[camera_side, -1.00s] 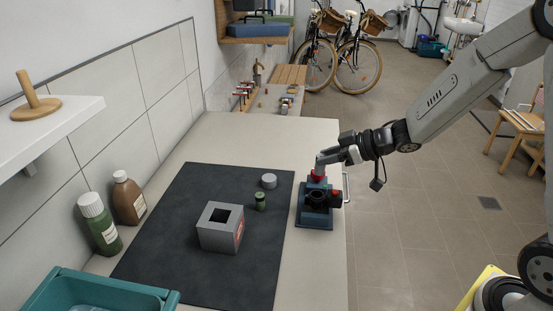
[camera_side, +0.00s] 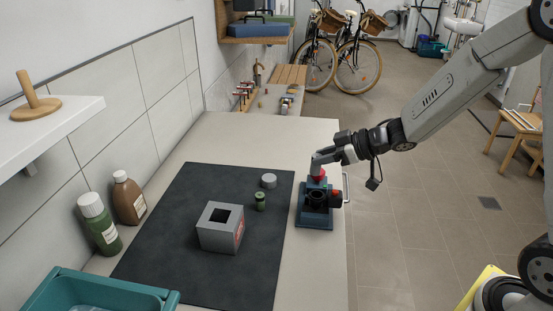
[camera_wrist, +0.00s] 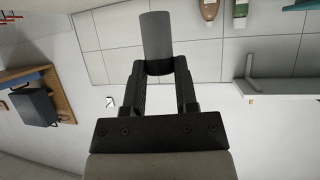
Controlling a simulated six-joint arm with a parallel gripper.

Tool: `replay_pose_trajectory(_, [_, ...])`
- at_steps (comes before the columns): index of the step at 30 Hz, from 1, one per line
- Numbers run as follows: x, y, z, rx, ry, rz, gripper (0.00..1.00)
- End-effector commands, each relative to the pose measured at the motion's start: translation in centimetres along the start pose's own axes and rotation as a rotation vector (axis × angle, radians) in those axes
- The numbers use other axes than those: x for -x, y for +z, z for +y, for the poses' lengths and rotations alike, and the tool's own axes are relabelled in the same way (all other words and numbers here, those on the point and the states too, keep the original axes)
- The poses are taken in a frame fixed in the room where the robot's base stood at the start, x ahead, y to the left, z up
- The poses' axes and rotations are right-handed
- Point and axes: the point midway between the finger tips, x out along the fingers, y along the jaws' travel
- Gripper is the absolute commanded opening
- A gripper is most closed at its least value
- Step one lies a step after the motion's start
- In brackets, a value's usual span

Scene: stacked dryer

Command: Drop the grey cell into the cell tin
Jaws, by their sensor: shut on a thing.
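My gripper (camera_side: 336,154) is shut on the grey cell (camera_wrist: 156,38), a plain grey cylinder. In the wrist view it sticks out beyond my fingertips (camera_wrist: 158,66). In the side view the cell (camera_side: 319,159) is just above the blue device at the mat's right, and I cannot tell whether they touch. The cell tin, a grey box (camera_side: 218,235) with a square dark opening on top and a red label, stands on the dark mat to the left of my gripper. Its inside is hidden.
On the dark mat (camera_side: 160,255) stand a small green cell (camera_side: 260,202) and a round grey lid-like piece (camera_side: 269,181). A blue device (camera_side: 315,215) with red parts stands right of the mat. Two bottles (camera_side: 100,222) and a teal bin (camera_side: 60,290) are at left.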

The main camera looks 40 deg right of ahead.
Motion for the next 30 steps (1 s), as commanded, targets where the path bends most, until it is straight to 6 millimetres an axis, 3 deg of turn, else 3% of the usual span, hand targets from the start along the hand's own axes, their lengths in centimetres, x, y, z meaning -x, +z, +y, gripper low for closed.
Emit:
replay_pose_trajectory(8, [-4.2,-2.7,-2.6,0.048,-0.094,-0.015,0.0])
replay_pose_trajectory(21, [-12.9,-8.6,-11.3,0.156,-0.275,-0.044,0.0])
replay_pose_trajectory(30, [-15.2,-10.3,-14.7,0.189,-0.323,-0.049,0.0])
